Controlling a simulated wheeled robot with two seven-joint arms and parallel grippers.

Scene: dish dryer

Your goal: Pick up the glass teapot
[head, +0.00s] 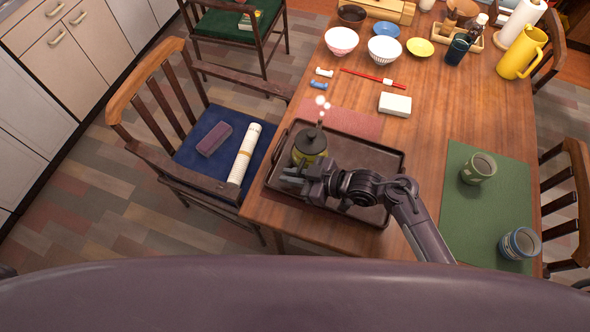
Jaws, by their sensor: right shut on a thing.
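The glass teapot (311,146) has a dark lid and a yellow-green body. It appears upright at the left part of the dark tray (365,146) on the table. Its spout points away from me, with small white puffs above it. My right gripper (293,179) is at the near side of the teapot, shut on it. The gripper hides the teapot's near side, so I cannot tell exactly which part is held, or whether the base touches the tray. My left gripper is not in view.
A green mat (464,218) with two cups (478,168) (520,243) lies to the right. A white box (395,104), red chopsticks (372,78) and several bowls sit farther back. A chair (187,172) stands left of the table. Bare wood separates tray and mat.

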